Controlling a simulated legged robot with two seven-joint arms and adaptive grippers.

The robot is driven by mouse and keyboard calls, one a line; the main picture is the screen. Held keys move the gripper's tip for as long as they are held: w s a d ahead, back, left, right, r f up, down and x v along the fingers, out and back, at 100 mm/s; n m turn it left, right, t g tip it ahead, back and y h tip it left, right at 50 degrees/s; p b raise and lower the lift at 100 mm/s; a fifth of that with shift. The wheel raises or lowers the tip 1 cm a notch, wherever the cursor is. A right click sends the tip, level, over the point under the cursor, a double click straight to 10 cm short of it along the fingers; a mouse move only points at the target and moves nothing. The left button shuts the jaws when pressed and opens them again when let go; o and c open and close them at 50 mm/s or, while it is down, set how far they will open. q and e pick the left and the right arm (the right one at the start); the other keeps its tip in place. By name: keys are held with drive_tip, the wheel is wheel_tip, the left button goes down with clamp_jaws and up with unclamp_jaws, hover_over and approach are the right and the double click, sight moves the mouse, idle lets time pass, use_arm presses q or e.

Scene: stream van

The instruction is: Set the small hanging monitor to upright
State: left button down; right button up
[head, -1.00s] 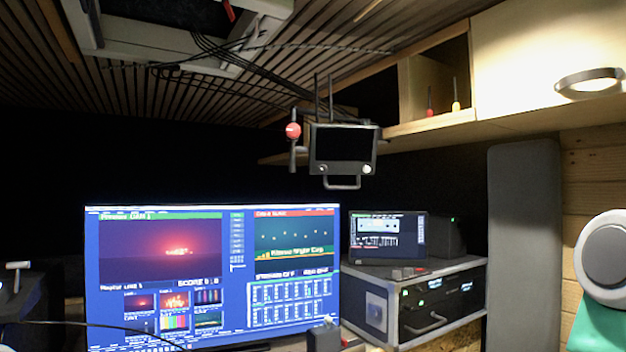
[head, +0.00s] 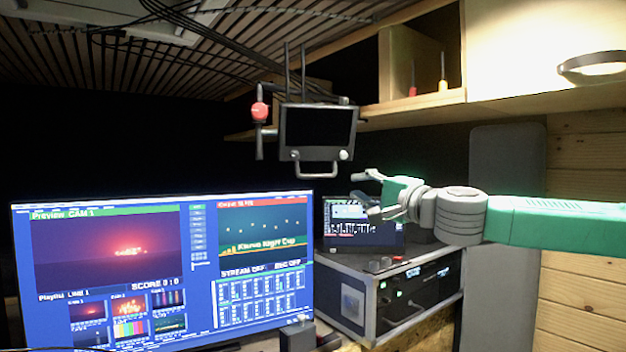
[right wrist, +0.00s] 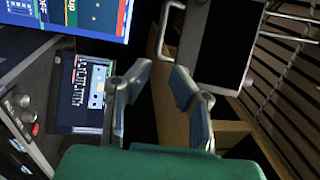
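The small hanging monitor (head: 317,127) hangs below the ceiling, above the big screen, with a dark screen, a silver knob at its lower right corner and a grey handle (head: 318,171) under it. A mount arm with a red ball knob (head: 259,111) is at its left. Its forward or backward tilt is hard to judge. My right gripper (head: 366,194) is open and empty, below and right of the monitor, apart from it. In the right wrist view, the monitor (right wrist: 222,45) and its handle lie beyond the open fingers (right wrist: 160,72). My left gripper is not in view.
A big screen (head: 160,265) stands at lower left. A small laptop-like screen (head: 345,235) sits on a rack case (head: 350,262) behind and below my right gripper. A wooden shelf (head: 420,103) is at upper right. Cables hang from the ceiling above the monitor.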

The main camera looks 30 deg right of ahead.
approach(321, 177)
drive_tip(key=w, duration=0.8)
drive_tip(key=w+r, duration=0.1)
drive_tip(key=w, duration=0.1)
drive_tip(key=shift+w+a+r, duration=0.15)
drive_tip(key=shift+w+a, duration=0.1)
drive_tip(key=shift+w, duration=0.05)
drive_tip(key=shift+a+r, duration=0.15)
drive_tip(key=shift+a, duration=0.15)
drive_tip(key=shift+d, duration=0.25)
clamp_jaws()
